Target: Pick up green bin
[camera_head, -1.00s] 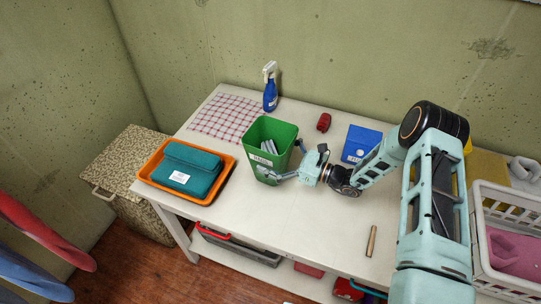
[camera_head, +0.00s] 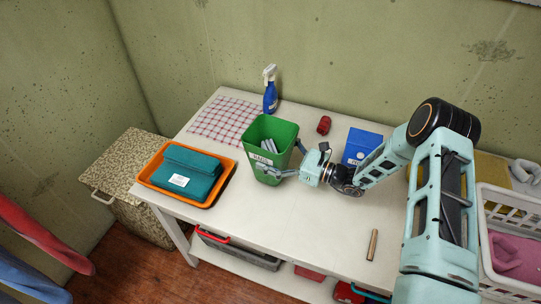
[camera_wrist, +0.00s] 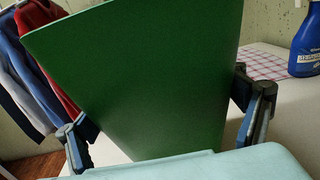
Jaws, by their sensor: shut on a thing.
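The green bin (camera_head: 284,133) stands upright on the white table, with a white label on its front and some grey items inside. My gripper (camera_head: 283,162) reaches it from the right, with one finger at its front side and the other at its right rear side. In the wrist view the green bin (camera_wrist: 150,75) fills the middle, between the two fingers (camera_wrist: 165,125). My gripper is shut on the bin. I cannot tell whether the bin's bottom is clear of the table.
An orange tray (camera_head: 226,184) with a teal pouch (camera_head: 188,170) is left of the bin. Behind are a checkered cloth (camera_head: 222,118) and a blue spray bottle (camera_head: 270,95). A red object (camera_head: 324,125) and a blue box (camera_head: 358,147) are to the right. The table's front middle is mostly clear.

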